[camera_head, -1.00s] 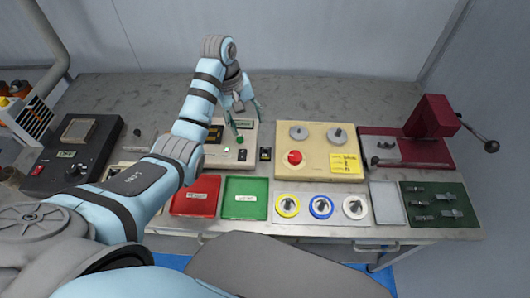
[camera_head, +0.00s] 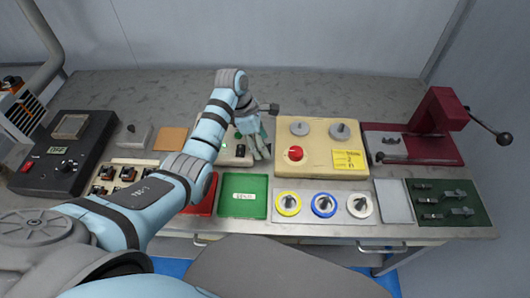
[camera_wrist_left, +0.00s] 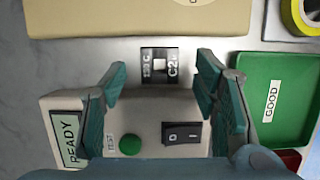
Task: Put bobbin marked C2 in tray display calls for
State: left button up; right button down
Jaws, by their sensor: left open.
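The bobbin marked C2 (camera_wrist_left: 160,66) is a small black piece with a pale square centre, on the bare bench beside the tester in the left wrist view. My left gripper (camera_wrist_left: 162,72) is open, with one finger on each side of it in that view; I cannot tell whether they touch it. In the head view my left gripper (camera_head: 259,150) hides the bobbin. The tester (camera_head: 232,158) has a display (camera_wrist_left: 70,139) reading READY. The green tray (camera_head: 243,196) is labelled GOOD in the left wrist view (camera_wrist_left: 285,60). The red tray (camera_head: 203,200) is partly behind my arm.
The cream winder panel (camera_head: 322,160), with a red button, stands right of my gripper. Wire spools (camera_head: 288,204) sit in front of it. A dark red press (camera_head: 437,150) is farther right. Coil parts (camera_head: 125,173) and a black instrument (camera_head: 65,150) are at left.

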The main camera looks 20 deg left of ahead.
pick_arm(q)
jog(key=shift+x, duration=1.05)
jog(key=shift+r, duration=0.1)
jog(key=c, duration=1.3)
jog(key=shift+r, duration=0.15)
